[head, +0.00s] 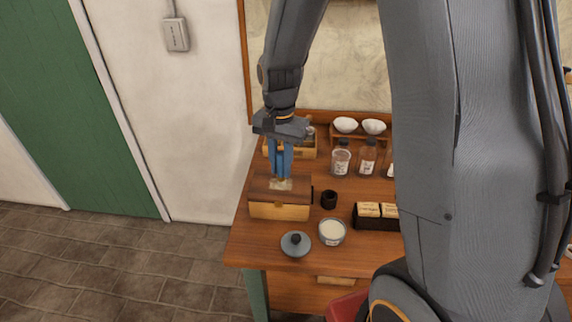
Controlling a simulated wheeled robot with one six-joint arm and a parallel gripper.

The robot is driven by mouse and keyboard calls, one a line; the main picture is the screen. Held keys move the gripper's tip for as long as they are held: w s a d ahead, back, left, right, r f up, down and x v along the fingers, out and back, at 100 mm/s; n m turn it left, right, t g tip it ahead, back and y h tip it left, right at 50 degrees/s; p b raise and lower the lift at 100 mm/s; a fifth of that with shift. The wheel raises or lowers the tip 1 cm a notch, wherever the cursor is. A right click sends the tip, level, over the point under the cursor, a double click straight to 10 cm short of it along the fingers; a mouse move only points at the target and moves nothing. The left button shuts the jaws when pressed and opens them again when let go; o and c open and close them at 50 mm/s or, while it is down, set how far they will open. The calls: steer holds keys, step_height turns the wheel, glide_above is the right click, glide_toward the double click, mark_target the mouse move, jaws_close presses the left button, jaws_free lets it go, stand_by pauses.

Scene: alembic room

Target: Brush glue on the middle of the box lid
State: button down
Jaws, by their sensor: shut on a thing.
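The wooden box (280,211) stands at the left side of the table, with its darker brown lid (262,189) on top. My gripper (281,172) points down over the lid, its blue fingers shut on a slim brush. The brush is mostly hidden between the fingers. A pale patch (281,185) shows at the lid's middle, just under the fingers; I cannot tell bristles from glue there. An open round jar of white stuff (332,232), likely the glue, stands to the right and in front of the box. A grey round lid with a dark knob (296,244) lies left of it.
A small dark cup (329,200) stands right of the box. A black holder with pale blocks (376,216) is farther right. Glass bottles (341,160) and two white bowls (359,126) stand behind. The table's (250,245) front left corner is bare. My arm hides the right side.

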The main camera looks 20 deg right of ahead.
steer(key=shift+w+a, duration=0.25)
steer(key=shift+a, duration=0.35)
steer(key=shift+w+a, duration=0.25)
steer(key=shift+a, duration=0.35)
steer(key=shift+w+d, duration=0.3)
steer(key=shift+w, duration=0.45)
step_height(320, 180, up, 6)
steer(key=p, duration=0.5)
